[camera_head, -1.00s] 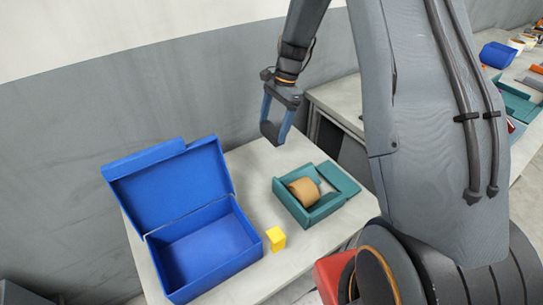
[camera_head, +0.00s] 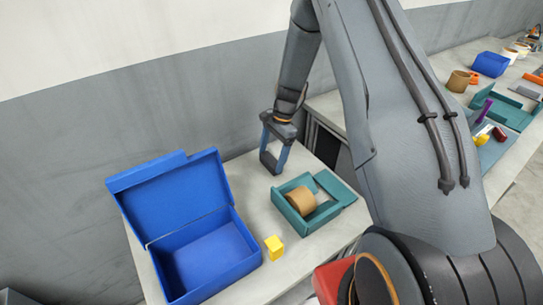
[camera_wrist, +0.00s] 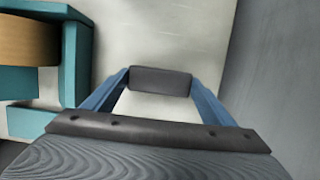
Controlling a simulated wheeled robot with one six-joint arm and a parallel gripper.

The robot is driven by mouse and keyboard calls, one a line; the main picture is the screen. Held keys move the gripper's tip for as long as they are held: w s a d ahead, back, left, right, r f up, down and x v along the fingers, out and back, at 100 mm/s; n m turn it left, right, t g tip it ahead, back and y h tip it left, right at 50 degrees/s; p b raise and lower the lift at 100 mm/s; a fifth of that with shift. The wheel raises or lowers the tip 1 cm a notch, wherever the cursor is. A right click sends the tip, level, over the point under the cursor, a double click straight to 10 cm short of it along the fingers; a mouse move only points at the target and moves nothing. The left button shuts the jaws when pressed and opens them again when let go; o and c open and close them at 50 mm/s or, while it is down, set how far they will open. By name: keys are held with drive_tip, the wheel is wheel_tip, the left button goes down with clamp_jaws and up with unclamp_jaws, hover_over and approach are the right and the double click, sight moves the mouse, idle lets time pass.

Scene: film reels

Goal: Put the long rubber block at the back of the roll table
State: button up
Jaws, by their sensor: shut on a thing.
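My gripper (camera_head: 271,162) hangs over the back part of the table (camera_head: 258,192), behind the teal holder. Its blue fingers are shut on a dark grey long rubber block, which shows in the wrist view (camera_wrist: 160,81) lying crosswise between the fingertips. In the head view the block (camera_head: 269,160) is small and dark. It is low over the tabletop; I cannot tell whether it touches. The pale tabletop shows around it in the wrist view.
The teal holder (camera_head: 318,220) with a brown roll (camera_head: 301,201) stands in front of my gripper. An open blue box (camera_head: 205,259) is at left, with a yellow block (camera_head: 274,247) beside it. The grey wall is close behind. Another table with several things is at right.

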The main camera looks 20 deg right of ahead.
drive_tip(key=shift+f, duration=0.1)
drive_tip(key=o, duration=1.1)
drive_tip(key=s+b+v, duration=0.1)
drive_tip(key=b+v, duration=0.2)
drive_tip(key=v, duration=0.9)
drive_tip(key=s+a+r+n+h, duration=0.1)
drive_tip(key=s+r+n, duration=0.1)
drive_tip(key=s+n, duration=0.3)
drive_tip(key=s+a+r+n+t+h, duration=0.1)
drive_tip(key=s+n, duration=0.3)
drive_tip(key=s, duration=0.8)
drive_tip(key=s+a+r+n, duration=0.1)
drive_tip(key=s+r+n, duration=0.1)
drive_tip(key=s+n, duration=0.3)
drive_tip(key=shift+s+a+r+n+t+h, duration=0.1)
drive_tip(key=shift+s+r+n+t+h, duration=0.1)
drive_tip(key=shift+s, duration=0.65)
drive_tip(key=shift+s+a+r+n+t+h, duration=0.1)
drive_tip(key=shift+s+r+t+h, duration=0.1)
drive_tip(key=shift+s, duration=0.65)
